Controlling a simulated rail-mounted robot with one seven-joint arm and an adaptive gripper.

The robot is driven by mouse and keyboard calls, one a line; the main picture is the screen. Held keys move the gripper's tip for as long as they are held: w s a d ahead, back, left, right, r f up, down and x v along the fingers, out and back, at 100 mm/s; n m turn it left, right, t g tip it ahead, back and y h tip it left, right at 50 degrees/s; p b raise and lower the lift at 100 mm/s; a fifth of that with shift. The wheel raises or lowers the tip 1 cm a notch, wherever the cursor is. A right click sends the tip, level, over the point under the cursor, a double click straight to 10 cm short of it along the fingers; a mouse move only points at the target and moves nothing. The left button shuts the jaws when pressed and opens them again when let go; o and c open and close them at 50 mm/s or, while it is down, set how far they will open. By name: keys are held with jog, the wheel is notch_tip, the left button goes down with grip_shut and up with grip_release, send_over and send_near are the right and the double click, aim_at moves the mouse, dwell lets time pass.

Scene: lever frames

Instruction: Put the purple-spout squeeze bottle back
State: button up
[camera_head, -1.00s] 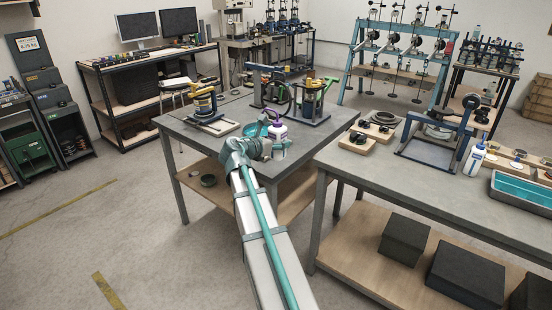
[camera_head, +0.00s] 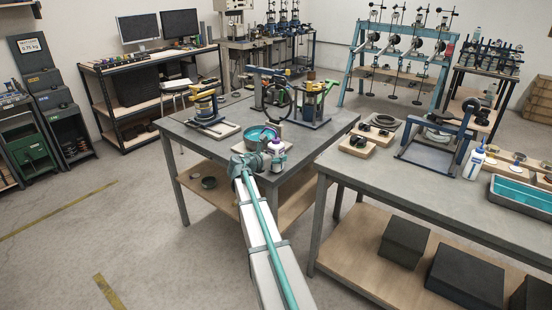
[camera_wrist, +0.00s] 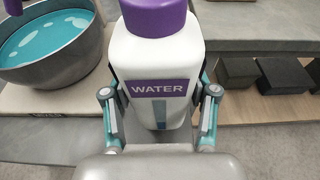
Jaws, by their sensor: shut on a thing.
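The squeeze bottle (camera_wrist: 158,60) is white with a purple top and a purple "WATER" label. It also shows in the head view (camera_head: 276,150), near the front edge of the grey middle table (camera_head: 310,147). My gripper (camera_wrist: 160,105) is shut on the bottle, one finger on each side of its body. In the head view my gripper (camera_head: 262,160) is partly hidden by my arm. The bottle looks about upright. Its base is hidden, so I cannot tell how high it is held.
A metal bowl of teal liquid (camera_wrist: 50,45) stands left of the bottle, also in the head view (camera_head: 250,139). A white bottle with a blue spout (camera_head: 474,163) and a teal-filled tray (camera_head: 522,197) are on the right table (camera_head: 400,195). Dark blocks (camera_head: 404,241) lie on its shelf.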

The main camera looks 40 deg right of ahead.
jog(key=shift+f, duration=0.35)
jog(key=shift+f, duration=0.1)
jog(key=o, duration=0.9)
jog(key=shift+c, duration=0.2)
jog(key=b+v, duration=0.2)
jog(key=v, duration=1)
jog(key=s+a+f+m+g+y, duration=0.1)
jog(key=s+a+f+m+y, duration=0.15)
jog(key=s+a+f, duration=0.65)
jog(key=s+a+f+m+g+y, duration=0.2)
jog(key=f+m, duration=0.1)
jog(key=f, duration=1.2)
jog(key=s+a+f+m+g+y, duration=0.1)
jog(key=s+a+f+m+y, duration=0.35)
jog(key=f, duration=0.85)
jog(key=s+a+f+m+g+y, duration=0.1)
jog(key=s+a+f, duration=0.4)
jog(key=s, duration=0.7)
jog(key=s+a+f+m+g+y, duration=0.2)
jog(key=s+a+f+m, duration=0.3)
jog(key=s+a, duration=0.3)
jog(key=s+a+f+m+g+y, duration=0.2)
jog(key=s+a, duration=0.5)
jog(key=s, duration=0.9)
notch_tip(320, 180, down, 3)
jog(key=m+g, duration=0.1)
jog(key=m, duration=0.1)
jog(key=shift+m, duration=0.3)
